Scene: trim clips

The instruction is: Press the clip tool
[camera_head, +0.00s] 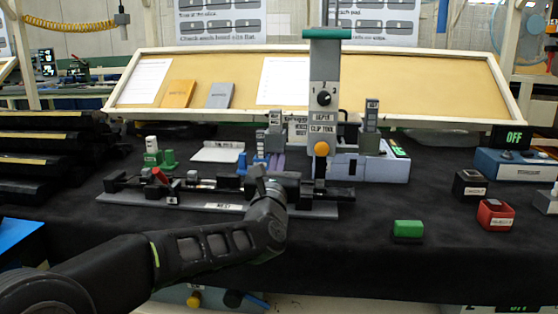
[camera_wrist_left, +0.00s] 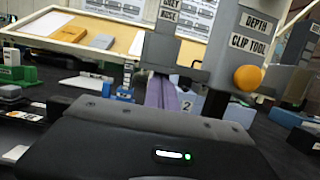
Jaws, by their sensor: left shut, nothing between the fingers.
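The clip tool (camera_head: 322,125) is an upright grey column with a green top, a black dial, an orange knob and a "CLIP TOOL" label. It stands at the centre back of the table. In the left wrist view the tool's label and orange knob (camera_wrist_left: 247,78) are close, at upper right. My left gripper (camera_head: 285,182) is shut and empty, in front of and below the tool. Its dark housing (camera_wrist_left: 160,145) fills the bottom of the left wrist view and its fingertips are hidden. Purple strips (camera_wrist_left: 162,94) show just beyond the housing. My right gripper is not in view.
A grey bed (camera_head: 215,206) with black parts lies under my left arm. A green block (camera_head: 408,229), a red box (camera_head: 495,214) and a dark box (camera_head: 469,184) stand to the right. Green and blue blocks (camera_head: 153,152) stand left. The black table's front middle is clear.

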